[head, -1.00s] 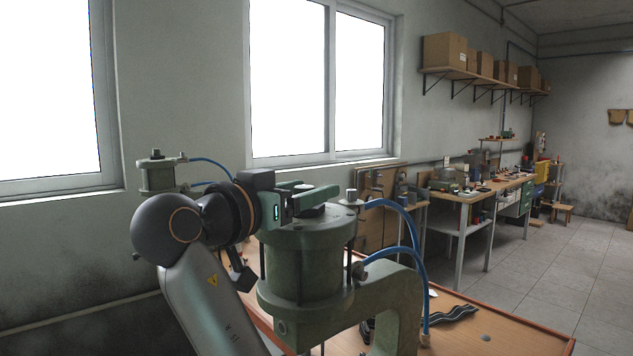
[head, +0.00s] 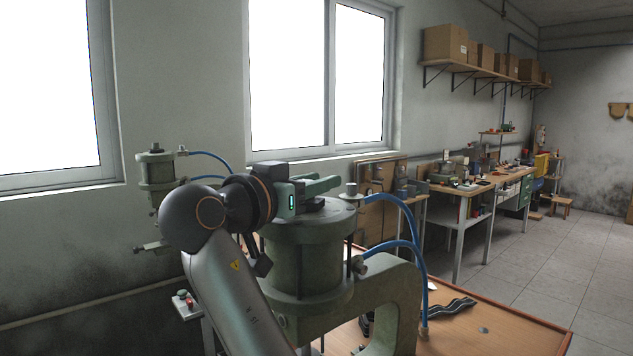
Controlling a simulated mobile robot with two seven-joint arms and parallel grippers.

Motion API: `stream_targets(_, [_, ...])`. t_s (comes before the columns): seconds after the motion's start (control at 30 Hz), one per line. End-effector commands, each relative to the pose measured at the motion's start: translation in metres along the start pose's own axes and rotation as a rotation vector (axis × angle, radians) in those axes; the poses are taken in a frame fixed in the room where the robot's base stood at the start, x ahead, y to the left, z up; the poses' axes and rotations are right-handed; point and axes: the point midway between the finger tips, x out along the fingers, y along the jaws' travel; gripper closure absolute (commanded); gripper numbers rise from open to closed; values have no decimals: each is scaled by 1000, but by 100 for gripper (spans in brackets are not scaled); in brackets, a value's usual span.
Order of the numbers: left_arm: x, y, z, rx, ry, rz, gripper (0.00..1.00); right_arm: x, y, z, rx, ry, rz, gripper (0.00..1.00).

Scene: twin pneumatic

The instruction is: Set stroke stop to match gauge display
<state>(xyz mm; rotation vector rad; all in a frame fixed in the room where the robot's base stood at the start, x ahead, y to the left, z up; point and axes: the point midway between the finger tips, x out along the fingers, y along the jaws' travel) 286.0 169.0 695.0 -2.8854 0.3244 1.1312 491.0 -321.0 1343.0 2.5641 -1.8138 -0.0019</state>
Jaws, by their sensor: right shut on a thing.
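A large green pneumatic press stands in the middle of the head view, with its round cylinder (head: 306,262) on a curved frame. My right gripper (head: 322,187) is over the top of this cylinder. Its fingers are shut on a dark stop knob (head: 311,204) at the centre of the cylinder top; the fingers partly hide it. A second, similar press (head: 157,172) shows at the left, partly behind my right arm. I see no gauge display. My left gripper is out of view.
Blue air hoses (head: 418,262) curve along the near press's right side. A wooden table (head: 500,318) lies below it, with a dark wavy strip (head: 452,308) on it. A small button box (head: 185,304) is at lower left. Workbenches stand farther back; the floor at right is clear.

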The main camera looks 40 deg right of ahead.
Motion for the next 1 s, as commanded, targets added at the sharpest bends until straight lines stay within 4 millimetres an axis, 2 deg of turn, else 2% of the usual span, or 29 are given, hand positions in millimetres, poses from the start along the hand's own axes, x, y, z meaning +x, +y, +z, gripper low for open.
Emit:
stream_targets(0.03, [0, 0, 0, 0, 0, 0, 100, 0, 0, 0, 0, 0, 0, 89])
stream_targets(0.13, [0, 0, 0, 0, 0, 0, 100, 0, 0, 0, 0, 0, 0, 100])
stream_targets(0.67, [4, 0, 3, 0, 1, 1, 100, 0, -2, 1, 2, -1, -61, 100])
stream_targets(1.0, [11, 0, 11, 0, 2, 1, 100, -2, -8, 1, 8, -1, -312, 100])
